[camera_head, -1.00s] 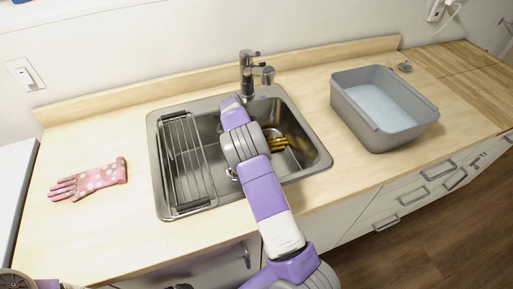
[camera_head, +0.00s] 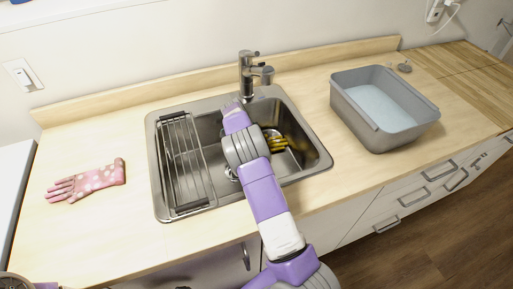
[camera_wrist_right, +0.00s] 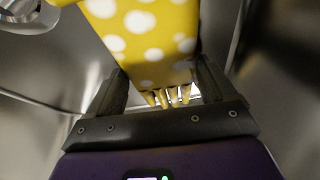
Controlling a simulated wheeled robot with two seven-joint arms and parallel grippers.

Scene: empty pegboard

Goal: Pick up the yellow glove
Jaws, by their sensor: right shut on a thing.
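The yellow glove with white dots (camera_head: 279,144) is in the right part of the sink, partly hidden by my right arm in the head view. In the right wrist view the glove (camera_wrist_right: 150,35) fills the space between and beyond the fingers, with its fingertips toward the palm. My right gripper (camera_wrist_right: 158,88) is shut on the glove, inside the sink basin. In the head view my right gripper is mostly hidden behind its own arm. My left gripper is not in view; only bits of my left arm show at the bottom left corner.
The metal sink (camera_head: 318,160) has a drying rack (camera_head: 185,165) over its left side and a faucet (camera_head: 247,75) behind. A pink dotted glove (camera_head: 88,181) lies on the counter at left. A grey tub (camera_head: 385,107) stands at right. The counter between is clear.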

